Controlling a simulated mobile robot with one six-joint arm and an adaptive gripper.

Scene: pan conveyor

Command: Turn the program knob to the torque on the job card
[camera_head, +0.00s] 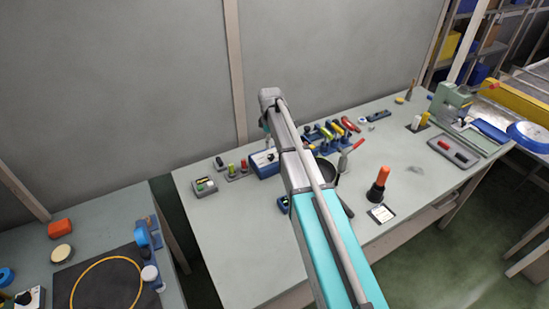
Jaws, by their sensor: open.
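A blue box (264,164) with a pale face and a small dark knob-like spot stands on the middle bench, just left of my arm. It may bear the program knob, but its markings are too small to read. A white card in a dark frame (381,213) lies near the bench's front edge, right of my arm. It may be the job card; its text cannot be read. My arm reaches up across the middle of the view and hides part of the bench. I cannot make out my gripper.
An orange-handled tool (380,181) stands upright beside the card. Colourful tools (335,130) fill a rack behind my arm. A small blue device (283,203) sits close to the arm's left side. The bench's front left (235,250) is clear.

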